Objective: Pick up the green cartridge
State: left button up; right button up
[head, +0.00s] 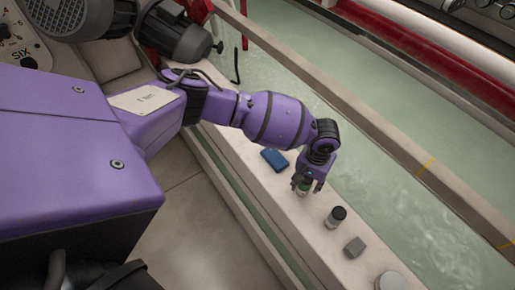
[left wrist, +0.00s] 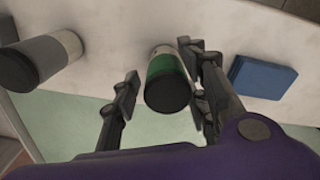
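The green cartridge (left wrist: 165,72) has a green band, a pale end and a dark cap. In the left wrist view it stands on the pale ledge (left wrist: 115,22) between the two fingers of my left gripper (left wrist: 160,88). The fingers are open, with a gap visible on the left side; the right finger is close to the cartridge, and I cannot tell if it touches. In the head view my left gripper (head: 307,185) points down over the cartridge (head: 303,190), which it mostly hides. My right gripper is in neither view.
A blue block (head: 274,160) lies on the ledge behind the gripper. A dark-capped grey cartridge (head: 336,217), a grey cube (head: 355,246) and a round pale object (head: 391,281) stand nearer on the ledge. A beam (head: 370,138) and greenish water run alongside.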

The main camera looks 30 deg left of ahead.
pick_arm(q)
grip_shut()
jog(key=shift+r, duration=0.15)
